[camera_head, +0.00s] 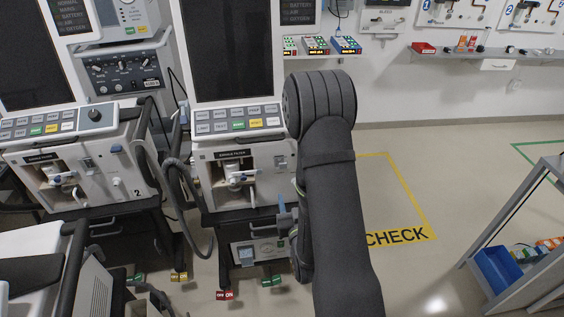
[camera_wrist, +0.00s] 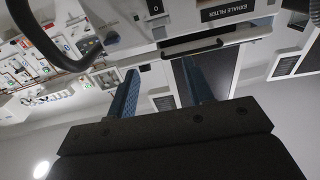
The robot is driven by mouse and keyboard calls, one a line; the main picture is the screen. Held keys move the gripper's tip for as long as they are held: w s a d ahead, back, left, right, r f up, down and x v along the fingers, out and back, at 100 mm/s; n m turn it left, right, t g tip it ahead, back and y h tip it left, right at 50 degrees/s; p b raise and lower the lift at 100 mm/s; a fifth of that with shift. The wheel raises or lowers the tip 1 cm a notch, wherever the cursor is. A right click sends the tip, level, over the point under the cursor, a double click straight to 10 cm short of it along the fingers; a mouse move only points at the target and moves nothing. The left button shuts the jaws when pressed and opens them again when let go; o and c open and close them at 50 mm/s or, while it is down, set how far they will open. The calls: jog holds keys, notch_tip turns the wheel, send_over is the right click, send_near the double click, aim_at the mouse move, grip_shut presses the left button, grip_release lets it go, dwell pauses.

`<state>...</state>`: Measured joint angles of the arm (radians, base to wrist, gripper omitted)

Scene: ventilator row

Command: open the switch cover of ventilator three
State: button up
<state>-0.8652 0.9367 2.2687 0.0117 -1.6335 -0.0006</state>
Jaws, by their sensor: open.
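A ventilator (camera_head: 245,165) stands in the middle of the head view, just right of the one marked 2. Its number is hidden or not readable, so I cannot confirm it is three. My gripper (camera_head: 286,213) is at its lower right front, partly hidden by my dark arm. In the wrist view my gripper (camera_wrist: 160,80) is open and empty, its two blue fingers apart below the ventilator's front edge. A black switch (camera_wrist: 155,6) shows at the top of the wrist view, above the fingers. I cannot make out a cover or its state.
Ventilator 2 (camera_head: 115,165) stands to the left, with hoses between the two. A lower unit (camera_head: 257,251) sits under the middle ventilator. A black bar handle (camera_wrist: 190,48) lies just beyond the fingers. Floor at right is clear up to a grey rack (camera_head: 520,230).

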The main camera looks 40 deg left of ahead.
aim_at(283, 166)
jog(key=x, duration=1.7)
jog(key=shift+w+a, duration=0.1)
jog(key=shift+c, duration=0.2)
jog(key=c, duration=0.9)
jog(key=shift+r, duration=0.1)
jog(key=shift+c, duration=0.2)
